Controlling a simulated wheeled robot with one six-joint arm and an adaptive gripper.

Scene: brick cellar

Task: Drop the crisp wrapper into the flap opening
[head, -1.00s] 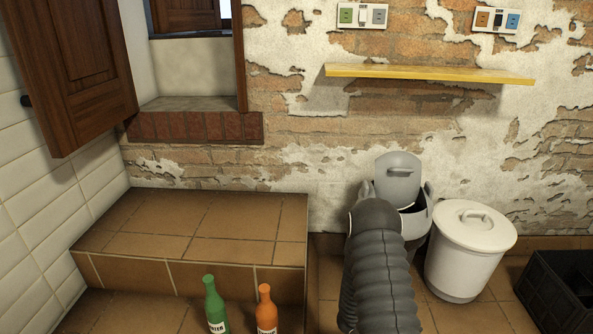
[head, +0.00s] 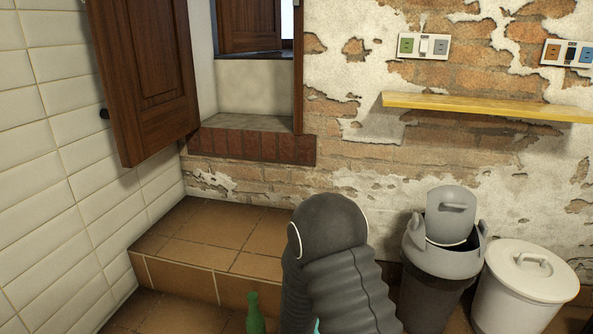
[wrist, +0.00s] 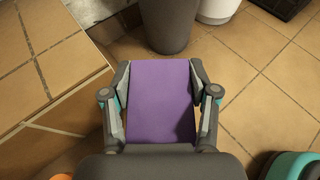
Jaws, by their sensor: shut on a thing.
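The crisp wrapper (wrist: 160,108) is a flat purple piece in the wrist view, between the two fingers of my gripper (wrist: 160,72), which is shut on it. The arm hides the wrapper and gripper in the head view. The flap bin (head: 430,292) has a dark body and a grey top with raised sides, standing right of my arm. Its grey flap (head: 450,203) stands tilted up, with a dark gap beside it. In the wrist view the bin's dark body (wrist: 165,28) is beyond the wrapper, apart from it; its opening is out of that view.
A white lidded bin (head: 525,285) stands close to the right of the flap bin. A tiled step (head: 205,235) is on the left, with a green bottle (head: 255,315) before it. A yellow shelf (head: 480,106) is on the wall. A black crate (wrist: 283,8) is beyond clear floor.

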